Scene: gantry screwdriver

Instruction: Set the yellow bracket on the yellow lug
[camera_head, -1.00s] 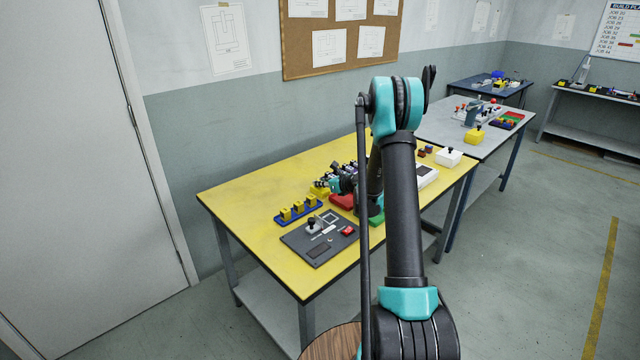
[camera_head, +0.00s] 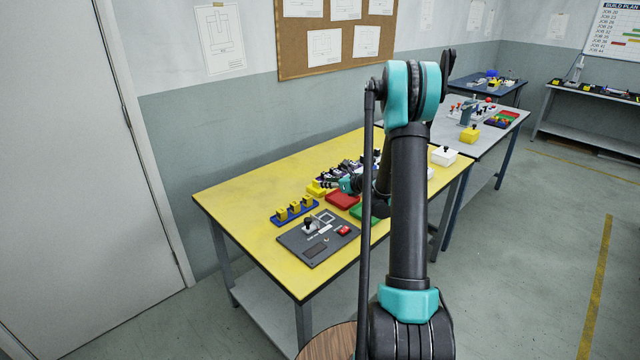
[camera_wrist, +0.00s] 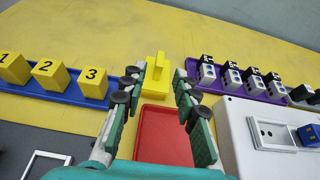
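A yellow stepped piece (camera_wrist: 157,78) with a raised upright part stands on the yellow tabletop, just beyond my fingertips in the wrist view. It also shows in the head view (camera_head: 316,188), near the far end of the blue tray. I cannot tell whether this piece is the bracket, the lug, or both together. My gripper (camera_wrist: 157,92) is open, with one finger on each side of the line to this piece and nothing held between them. In the head view my gripper (camera_head: 338,184) is small and partly mixed with the parts behind it.
A blue tray (camera_wrist: 65,94) with yellow numbered blocks lies left. A red tray (camera_wrist: 165,135) lies below my fingers. A purple tray (camera_wrist: 262,96) with several black-and-white parts and a white box (camera_wrist: 235,125) are right. A dark panel (camera_head: 300,248) lies nearer the table's front edge.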

